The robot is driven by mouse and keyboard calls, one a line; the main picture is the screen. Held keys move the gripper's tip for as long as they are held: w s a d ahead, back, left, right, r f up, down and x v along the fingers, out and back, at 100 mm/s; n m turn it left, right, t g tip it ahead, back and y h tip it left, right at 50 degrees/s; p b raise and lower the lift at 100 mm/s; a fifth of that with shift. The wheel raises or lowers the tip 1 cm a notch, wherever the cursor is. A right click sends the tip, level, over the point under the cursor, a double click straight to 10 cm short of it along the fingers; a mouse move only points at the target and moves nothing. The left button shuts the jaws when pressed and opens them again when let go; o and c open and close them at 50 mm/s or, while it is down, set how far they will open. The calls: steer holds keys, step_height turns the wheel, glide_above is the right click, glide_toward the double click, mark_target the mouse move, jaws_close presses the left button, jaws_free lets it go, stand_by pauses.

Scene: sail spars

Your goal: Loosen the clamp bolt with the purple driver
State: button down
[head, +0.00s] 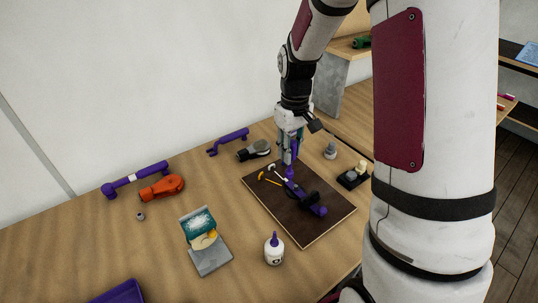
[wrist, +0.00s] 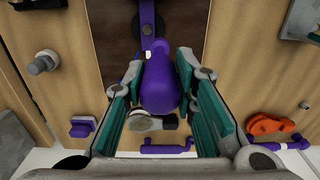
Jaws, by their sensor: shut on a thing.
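My gripper (head: 289,152) points down over the far part of the dark board (head: 328,222). It is shut on the purple driver (wrist: 162,85), whose rounded handle sits between the teal finger pads in the wrist view. In the head view a bit of the driver's purple (head: 289,172) shows below the fingers. A purple and black clamp piece (head: 305,197) lies on the board just below and to the right of the driver; part of it shows at the top of the wrist view (wrist: 148,18). The bolt and the driver's tip are hidden, so contact cannot be told.
Small yellow- and orange-ended pieces (head: 271,181) lie by the clamp. A white bottle (head: 274,250) stands in front of the board. An orange tool (head: 162,188) and purple spar (head: 135,179) lie left.

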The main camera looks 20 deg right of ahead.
steer(key=shift+s+d+r, duration=0.15)
steer(key=shift+s+d, duration=0.05)
steer(key=shift+d, duration=0.4)
steer(key=shift+s+d+r, duration=0.15)
steer(key=shift+d, duration=0.45)
steer(key=shift+f, duration=2.25)
steer(key=shift+f, duration=1.05)
steer(key=n, duration=0.9)
steer(key=shift+n, duration=0.4)
step_height(320, 180, up, 5)
steer(key=shift+f+p, duration=0.15)
steer(key=shift+p, duration=0.8)
